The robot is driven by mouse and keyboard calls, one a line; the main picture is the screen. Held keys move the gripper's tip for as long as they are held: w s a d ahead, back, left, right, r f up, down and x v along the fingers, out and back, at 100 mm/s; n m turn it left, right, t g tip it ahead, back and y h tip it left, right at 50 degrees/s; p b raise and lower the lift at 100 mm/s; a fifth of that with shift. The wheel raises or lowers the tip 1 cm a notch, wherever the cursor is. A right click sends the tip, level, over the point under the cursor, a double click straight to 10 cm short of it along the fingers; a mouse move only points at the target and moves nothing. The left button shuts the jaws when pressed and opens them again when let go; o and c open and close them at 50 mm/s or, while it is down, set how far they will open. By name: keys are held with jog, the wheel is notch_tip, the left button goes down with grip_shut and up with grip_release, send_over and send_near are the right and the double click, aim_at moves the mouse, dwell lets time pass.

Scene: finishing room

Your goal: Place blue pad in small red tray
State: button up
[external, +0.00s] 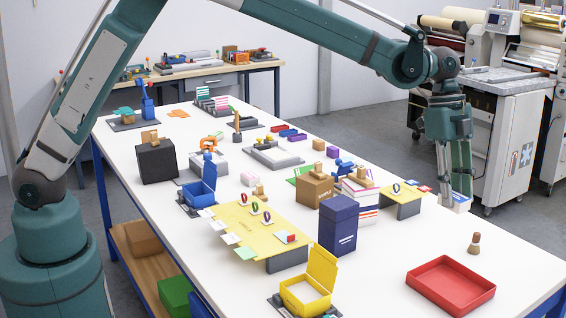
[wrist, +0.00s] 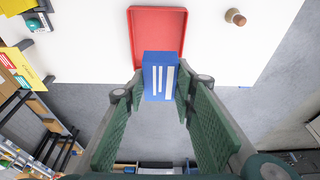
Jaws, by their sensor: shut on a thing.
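The blue pad (wrist: 153,85), a blue block with white stripes, is between the tips of my gripper (wrist: 160,92) in the wrist view. My gripper is shut on it. In the external view my gripper (external: 456,196) points down above the right side of the table, and a small bit of the pad (external: 461,205) shows at its tips. The small red tray (external: 450,284) is on the table at the front right, apart from and below my gripper. In the wrist view the tray (wrist: 157,12) shows beyond the pad, which overlaps its near part. The visible part of its floor is empty.
A wooden peg-like piece (external: 474,243) stands behind the tray. A dark blue box (external: 338,225), a yellow open box (external: 308,285) and a yellow low stand (external: 250,228) are to the left. The white table (external: 400,240) is clear around the tray.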

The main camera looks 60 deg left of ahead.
send_over(452, 291)
notch_tip(452, 291, down, 11)
jog(key=a, duration=0.1)
dwell(0.3)
jog(key=shift+a+f, duration=0.1)
jog(key=shift+f, duration=3.1)
jog(key=shift+f, duration=1.85)
jog(key=shift+f, duration=0.15)
